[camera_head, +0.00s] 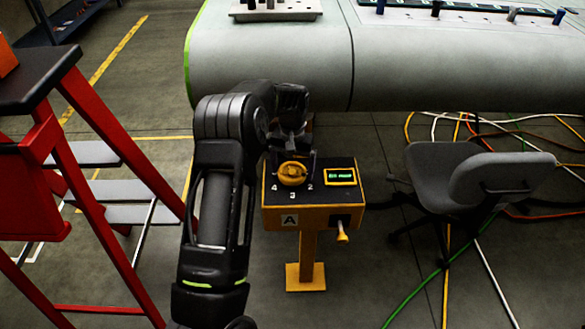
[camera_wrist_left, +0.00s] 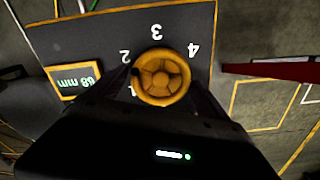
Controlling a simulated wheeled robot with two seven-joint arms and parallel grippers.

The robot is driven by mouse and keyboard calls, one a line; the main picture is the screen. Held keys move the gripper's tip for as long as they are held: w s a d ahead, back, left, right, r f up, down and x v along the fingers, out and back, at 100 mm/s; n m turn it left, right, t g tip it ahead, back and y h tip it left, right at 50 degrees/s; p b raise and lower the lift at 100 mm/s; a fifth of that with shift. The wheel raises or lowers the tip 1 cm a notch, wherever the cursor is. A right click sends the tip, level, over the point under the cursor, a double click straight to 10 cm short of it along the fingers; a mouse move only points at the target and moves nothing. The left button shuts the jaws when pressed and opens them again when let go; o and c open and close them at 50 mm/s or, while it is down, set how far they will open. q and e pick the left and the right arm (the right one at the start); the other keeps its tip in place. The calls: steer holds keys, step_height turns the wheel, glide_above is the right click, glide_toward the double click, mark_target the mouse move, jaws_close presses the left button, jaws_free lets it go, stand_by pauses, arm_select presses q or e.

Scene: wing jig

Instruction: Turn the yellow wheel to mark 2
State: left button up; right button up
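The yellow wheel (camera_head: 292,174) sits on the dark top of a yellow-edged control box (camera_head: 312,216), with marks 4, 3 and 2 around it. In the left wrist view the wheel (camera_wrist_left: 161,77) shows from above; a dark knob (camera_wrist_left: 135,72) on its rim lies between marks 2 (camera_wrist_left: 124,56) and 1, the latter partly covered. My left gripper (camera_head: 292,158) is over the wheel, with one finger on each side. In the head view gaps show between fingers and rim, so it looks open. My right gripper is not in view.
The box carries a small green-lit display (camera_head: 340,176), which reads 68 mm in the wrist view, and a yellow handle (camera_head: 342,232). A red step stand (camera_head: 70,170) is at left, a grey chair (camera_head: 460,180) at right among loose cables. A large grey wing body (camera_head: 270,60) spans behind.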

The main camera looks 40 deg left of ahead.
mark_target(292, 170)
arm_select(q)
steer(key=shift+o, duration=0.9)
step_height(292, 170, up, 8)
steer(key=shift+f, duration=0.15)
steer(key=shift+s, duration=0.1)
